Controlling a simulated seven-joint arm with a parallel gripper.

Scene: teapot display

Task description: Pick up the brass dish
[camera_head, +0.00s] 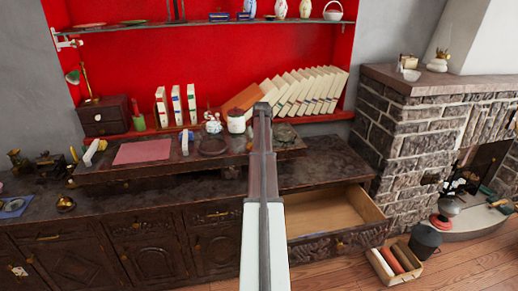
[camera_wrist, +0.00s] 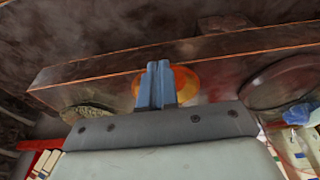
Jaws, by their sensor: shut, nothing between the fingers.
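The brass dish (camera_wrist: 184,82) shows in the wrist view as a round, orange-gold shape on the raised dark wooden board (camera_wrist: 110,70). My gripper (camera_wrist: 157,68) is shut and empty, with its blue-grey fingers in front of the dish and covering its middle. I cannot tell whether the fingertips touch it. In the head view my arm runs up the middle of the picture and hides both the gripper and this dish. The raised board (camera_head: 112,175) also shows there, on the dark cabinet top.
A dark round plate (camera_wrist: 282,82) and a mottled dish (camera_wrist: 90,113) lie on either side of the brass dish. A white teapot (camera_head: 236,122) and leaning books (camera_head: 300,92) stand behind. A drawer (camera_head: 335,212) is open at right. A small brass bowl (camera_head: 65,204) sits at left.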

